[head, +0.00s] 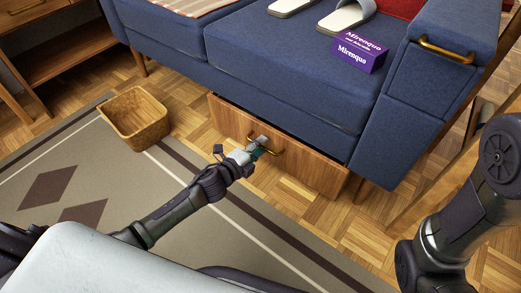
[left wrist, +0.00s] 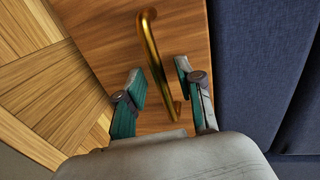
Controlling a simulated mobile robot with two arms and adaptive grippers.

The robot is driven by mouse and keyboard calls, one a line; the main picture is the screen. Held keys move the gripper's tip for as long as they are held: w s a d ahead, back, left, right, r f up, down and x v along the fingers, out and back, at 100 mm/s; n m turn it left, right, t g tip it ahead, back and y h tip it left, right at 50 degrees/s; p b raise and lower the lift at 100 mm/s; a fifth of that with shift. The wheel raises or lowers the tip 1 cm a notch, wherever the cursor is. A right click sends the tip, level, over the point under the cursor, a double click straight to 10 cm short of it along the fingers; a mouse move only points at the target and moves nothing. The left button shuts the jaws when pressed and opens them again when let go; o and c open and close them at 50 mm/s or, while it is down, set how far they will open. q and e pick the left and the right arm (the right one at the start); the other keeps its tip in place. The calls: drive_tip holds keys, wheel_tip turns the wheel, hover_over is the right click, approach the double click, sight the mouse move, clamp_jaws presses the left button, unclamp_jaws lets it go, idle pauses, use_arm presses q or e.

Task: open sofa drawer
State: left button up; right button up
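The wooden sofa drawer (head: 305,161) sits low under the blue sofa (head: 285,62). Its brass bar handle (head: 274,151) is on the front, and I cannot tell from here whether the drawer stands slightly out. My left gripper (head: 262,145) is at the handle. In the left wrist view, the left gripper's (left wrist: 161,82) fingers are apart, one on each side of the brass handle (left wrist: 152,45). A gap shows between the handle and each finger, with the drawer front (left wrist: 105,45) behind. My right arm shows at the right of the head view, but its gripper is not in view.
A wicker basket (head: 137,120) stands on the floor left of the drawer, on the patterned rug's (head: 120,170) edge. A purple box (head: 358,53) and slippers (head: 345,18) are on the seat. The armrest has another brass handle (head: 446,50). Parquet (head: 310,200) before the drawer is clear.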

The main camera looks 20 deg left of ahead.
use_arm(q)
drive_tip(key=shift+w+d, duration=0.15)
drive_tip(key=shift+w, duration=0.2)
clamp_jaws()
